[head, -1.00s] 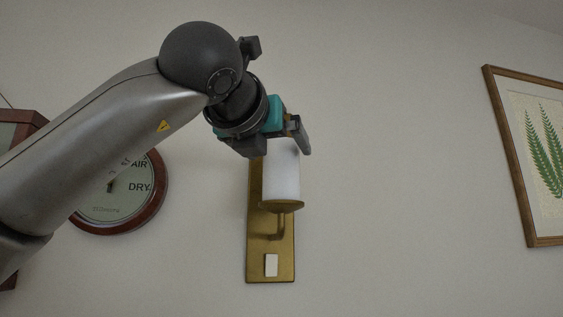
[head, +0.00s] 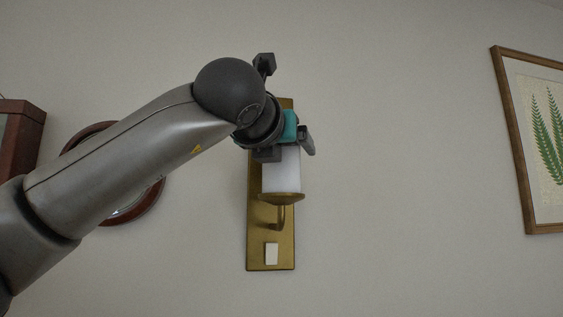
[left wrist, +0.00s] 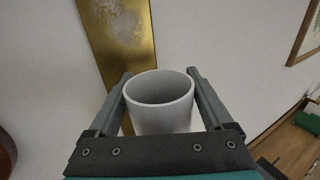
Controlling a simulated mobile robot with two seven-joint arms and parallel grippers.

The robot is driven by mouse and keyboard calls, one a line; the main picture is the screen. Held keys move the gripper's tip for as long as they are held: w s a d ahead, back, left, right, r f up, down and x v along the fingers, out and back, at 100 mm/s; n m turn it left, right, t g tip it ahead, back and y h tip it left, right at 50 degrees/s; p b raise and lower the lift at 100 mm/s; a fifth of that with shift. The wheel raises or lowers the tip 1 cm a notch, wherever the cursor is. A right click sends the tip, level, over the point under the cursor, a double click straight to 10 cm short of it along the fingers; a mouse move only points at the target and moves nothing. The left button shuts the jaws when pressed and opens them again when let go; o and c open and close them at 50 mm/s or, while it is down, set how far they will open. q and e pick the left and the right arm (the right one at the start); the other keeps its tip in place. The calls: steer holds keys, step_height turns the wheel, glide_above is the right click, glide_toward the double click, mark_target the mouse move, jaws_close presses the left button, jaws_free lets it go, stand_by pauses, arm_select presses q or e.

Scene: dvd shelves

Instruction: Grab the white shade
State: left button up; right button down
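The white shade (head: 282,176) is an upright cylinder on a brass wall sconce (head: 285,240), resting on its round brass cup. My left gripper (head: 289,151) is at the top of the shade in the head view and hides its upper part. In the left wrist view I look down into the open rim of the shade (left wrist: 160,112). It stands between the two spread fingers of my left gripper (left wrist: 160,73), one on each side. The fingers are very close to its sides; I cannot tell whether they touch it. My right gripper is not in view.
The sconce's brass backplate (left wrist: 120,35) is flat on the wall just behind the shade. A round red-brown framed clock (head: 140,210) hangs left, partly behind my arm. A framed fern picture (head: 540,130) hangs right. The wall between sconce and picture is clear.

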arm_select(q)
steer(key=c, duration=1)
steer(key=shift+r, duration=0.2)
steer(key=shift+c, duration=0.2)
steer(key=shift+r, duration=0.5)
step_height(320, 180, up, 8)
steer(key=shift+f+p, duration=0.1)
steer(key=shift+p, duration=0.85)
step_height(320, 180, up, 11)
steer(key=p, duration=0.5)
steer(key=shift+p, duration=0.3)
